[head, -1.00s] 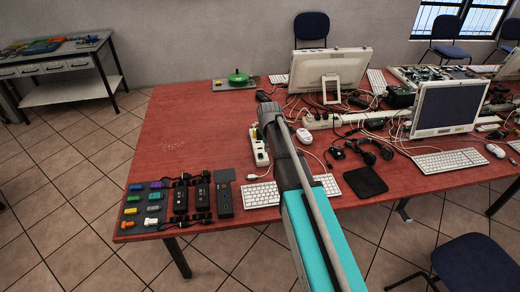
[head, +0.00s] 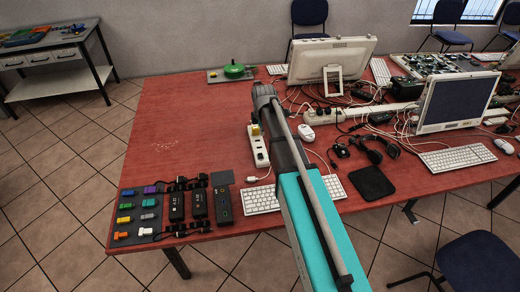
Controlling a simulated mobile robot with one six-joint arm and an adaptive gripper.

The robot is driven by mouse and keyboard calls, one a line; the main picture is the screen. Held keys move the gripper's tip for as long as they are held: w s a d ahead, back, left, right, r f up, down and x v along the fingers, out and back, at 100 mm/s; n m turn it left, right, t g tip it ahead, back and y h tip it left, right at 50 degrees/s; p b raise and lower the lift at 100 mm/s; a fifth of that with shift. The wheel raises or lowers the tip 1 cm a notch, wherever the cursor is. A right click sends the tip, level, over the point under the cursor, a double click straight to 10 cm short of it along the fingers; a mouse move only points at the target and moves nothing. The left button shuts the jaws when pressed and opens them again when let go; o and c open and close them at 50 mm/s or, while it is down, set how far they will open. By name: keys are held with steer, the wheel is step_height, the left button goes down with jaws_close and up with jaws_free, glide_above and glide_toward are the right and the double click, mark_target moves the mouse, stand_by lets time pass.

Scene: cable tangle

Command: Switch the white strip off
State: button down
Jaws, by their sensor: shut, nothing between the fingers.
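A white power strip (head: 261,154) lies lengthwise on the red table, just left of my arm, with a yellow plug or switch near its far end. Its far part is partly covered by my arm. A second white strip (head: 318,124) lies further back to the right, with plugs and cables at it. I cannot tell the switch state of either strip. My arm reaches over the table from the front, its grey wrist end beside and above the nearer strip. My gripper's fingers are hidden behind the arm.
Several black adapters (head: 198,205) and a dark tray of coloured blocks (head: 136,215) lie at the front left. A white keyboard (head: 262,199) lies near the front edge. Monitors (head: 333,62), tangled cables and a headset (head: 374,156) crowd the right. The table's left middle is clear.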

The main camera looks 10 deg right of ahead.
mark_target(261, 154)
steer(key=shift+f, duration=0.15)
stand_by(0.3)
steer(key=f+b, duration=0.4)
steer(key=w+f+b, duration=0.1)
steer(key=f+b, duration=0.4)
steer(key=w+f+b, duration=0.1)
steer(key=f+b, duration=0.3)
steer(key=shift+w+f+b, duration=0.1)
steer(key=shift+f+b, duration=0.2)
steer(key=shift+b, duration=0.1)
stand_by(0.3)
stand_by(0.4)
